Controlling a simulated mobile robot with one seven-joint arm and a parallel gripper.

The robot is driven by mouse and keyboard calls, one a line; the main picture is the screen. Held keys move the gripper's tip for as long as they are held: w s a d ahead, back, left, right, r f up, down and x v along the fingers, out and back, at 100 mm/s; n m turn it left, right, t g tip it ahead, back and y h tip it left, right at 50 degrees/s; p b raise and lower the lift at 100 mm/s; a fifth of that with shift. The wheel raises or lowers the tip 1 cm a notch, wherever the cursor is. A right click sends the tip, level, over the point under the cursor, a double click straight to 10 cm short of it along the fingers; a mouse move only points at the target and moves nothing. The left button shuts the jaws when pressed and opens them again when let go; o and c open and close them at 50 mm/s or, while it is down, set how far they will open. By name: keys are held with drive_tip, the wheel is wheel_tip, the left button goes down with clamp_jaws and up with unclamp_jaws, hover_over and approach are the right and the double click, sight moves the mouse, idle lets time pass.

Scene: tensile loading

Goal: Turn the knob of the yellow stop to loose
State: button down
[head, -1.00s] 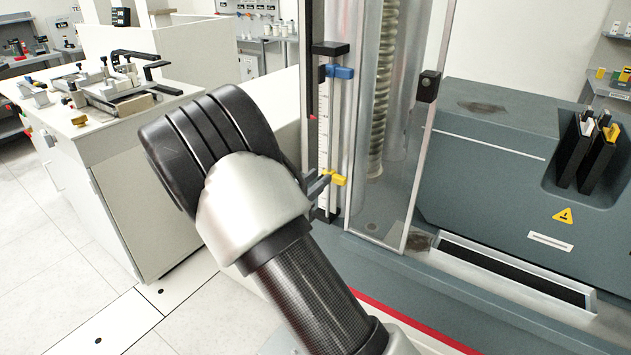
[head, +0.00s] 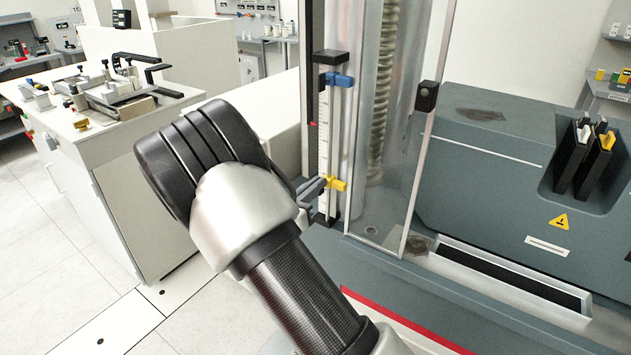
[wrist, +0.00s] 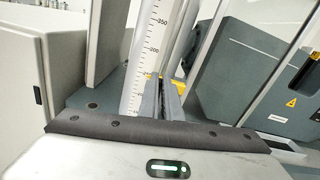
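The yellow stop (head: 334,184) sits low on the white upright scale of the machine, below a blue stop (head: 340,80). My gripper (head: 318,188) is at the left side of the yellow stop, its grey fingertips close to or touching it. My arm hides most of the hand in the head view. In the wrist view my gripper (wrist: 162,88) shows two grey fingers close together beside the scale, with bits of the yellow stop (wrist: 182,72) past their tips. The knob itself is hidden, so I cannot tell whether it is between the fingers.
A clear guard panel (head: 412,160) and a screw column (head: 381,90) stand right of the scale. A grey machine housing (head: 480,190) with dark handled tools fills the right. A white bench (head: 120,190) with a fixture stands at left. Open floor lies between.

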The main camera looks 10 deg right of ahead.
drive_tip(key=shift+w+a+f+n+p, duration=0.2)
drive_tip(key=shift+f+n+p, duration=0.1)
drive_tip(key=shift+n+p, duration=2)
drive_tip(key=shift+w+a+f+n+p, duration=0.25)
drive_tip(key=shift+n+p, duration=1.15)
drive_tip(key=shift+n, duration=1.7)
drive_tip(key=shift+w+a+f+n+p, duration=0.1)
drive_tip(key=shift+f+n+p, duration=0.25)
drive_tip(key=shift+n+p, duration=1.95)
drive_tip(key=shift+n+b, duration=0.45)
drive_tip(key=shift+n, duration=0.05)
drive_tip(key=c, duration=2)
unclamp_jaws()
drive_tip(key=shift+s, duration=0.1)
drive_tip(key=b+v, duration=0.1)
drive_tip(key=v, duration=1.6)
drive_tip(key=shift+s+a+r, duration=0.1)
drive_tip(key=shift+a, duration=0.05)
